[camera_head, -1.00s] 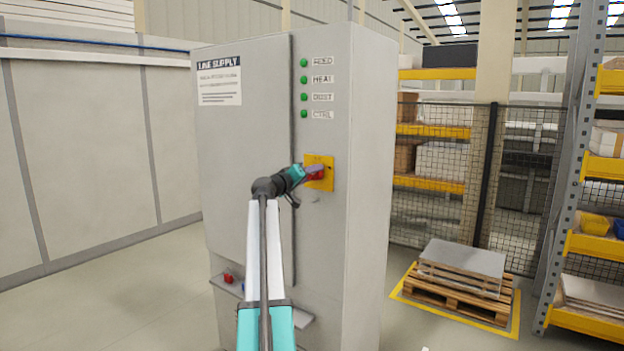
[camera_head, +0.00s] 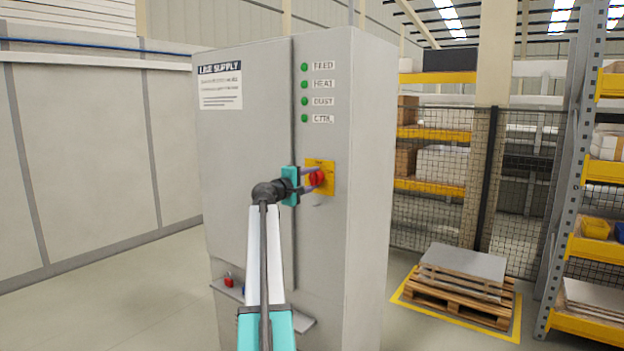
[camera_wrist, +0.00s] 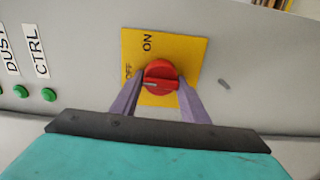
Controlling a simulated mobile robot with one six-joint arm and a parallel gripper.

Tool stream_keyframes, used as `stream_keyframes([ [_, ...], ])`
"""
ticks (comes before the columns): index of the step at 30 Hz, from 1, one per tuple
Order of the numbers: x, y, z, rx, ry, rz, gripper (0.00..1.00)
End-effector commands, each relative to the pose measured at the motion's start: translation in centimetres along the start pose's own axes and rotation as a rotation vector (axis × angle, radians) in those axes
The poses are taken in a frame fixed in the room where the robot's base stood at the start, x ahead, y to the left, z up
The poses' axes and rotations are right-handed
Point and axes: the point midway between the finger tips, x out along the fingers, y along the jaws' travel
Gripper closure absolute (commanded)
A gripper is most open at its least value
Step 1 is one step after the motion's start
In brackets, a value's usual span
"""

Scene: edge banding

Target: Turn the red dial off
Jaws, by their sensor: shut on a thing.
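The red dial (camera_head: 317,178) sits on a yellow plate (camera_head: 329,165) on the front of the grey cabinet. It also shows in the wrist view (camera_wrist: 160,77), where its plate (camera_wrist: 188,48) carries ON at the top and OFF at the left. The dial's ridge lies across that view, its white mark at the left end, on the OFF side. My gripper (camera_head: 313,180) is shut on the dial, with one purple finger on each side of it in the wrist view (camera_wrist: 158,92). The far undersides of the contacts are hidden.
Several green lamps (camera_head: 304,85) labelled FEED, HEAT, DUST and CTRL run above the dial on the cabinet (camera_head: 369,180). A small ledge with a red item (camera_head: 228,282) is lower down. A pallet (camera_head: 455,294) and racks stand to the right.

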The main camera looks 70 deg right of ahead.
Motion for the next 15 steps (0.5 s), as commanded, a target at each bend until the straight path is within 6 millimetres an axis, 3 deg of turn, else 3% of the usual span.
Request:
stream_keyframes([
  [15, -0.01, -0.15, 0.03, -0.05, -0.001, -0.001, 0.81],
])
